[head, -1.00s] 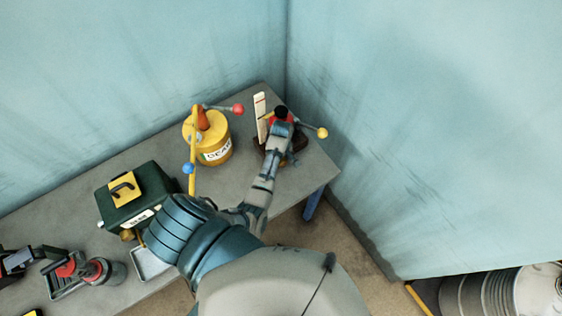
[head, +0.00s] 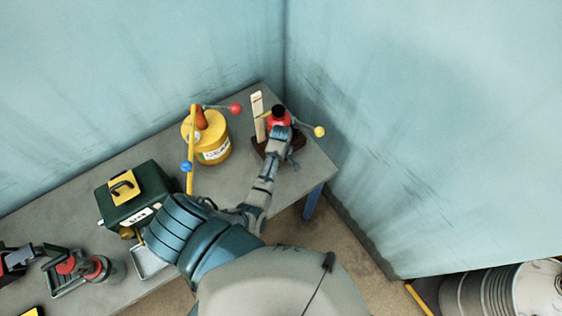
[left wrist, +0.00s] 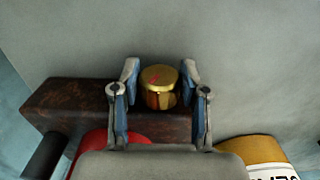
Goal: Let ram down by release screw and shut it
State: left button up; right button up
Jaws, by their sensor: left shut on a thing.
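A red jack (head: 277,122) with a black top stands on a dark wooden block (head: 262,150) at the right end of the bench. A white upright scale (head: 258,115) stands beside it. My left gripper (head: 285,155) is low at the jack's near side, its fingers partly hidden by my wrist. In the left wrist view, my left gripper (left wrist: 160,90) has its fingers on either side of a brass knob (left wrist: 160,77), the release screw, and is shut on it. The wooden block (left wrist: 75,108) and the red jack body (left wrist: 105,145) show there too. My right gripper is out of view.
A yellow-ball lever (head: 319,131) sticks out right. A dark green box (head: 140,190) and a tray (head: 148,262) are farther left. Walls close in the corner behind.

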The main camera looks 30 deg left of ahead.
pick_arm(q)
jog(key=shift+s+t+h, duration=0.15)
jog(key=shift+t+h, duration=0.15)
jog(key=shift+t, duration=0.6)
jog(key=shift+t+h, duration=0.4)
jog(key=shift+t, duration=0.5)
jog(key=shift+a, duration=0.1)
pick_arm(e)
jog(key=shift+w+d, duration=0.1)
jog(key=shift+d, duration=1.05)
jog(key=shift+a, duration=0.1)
pick_arm(q)
jog(key=o, duration=1.2)
jog(key=shift+c, duration=0.2)
jog(key=shift+r, duration=0.4)
jog(key=v, duration=1.1)
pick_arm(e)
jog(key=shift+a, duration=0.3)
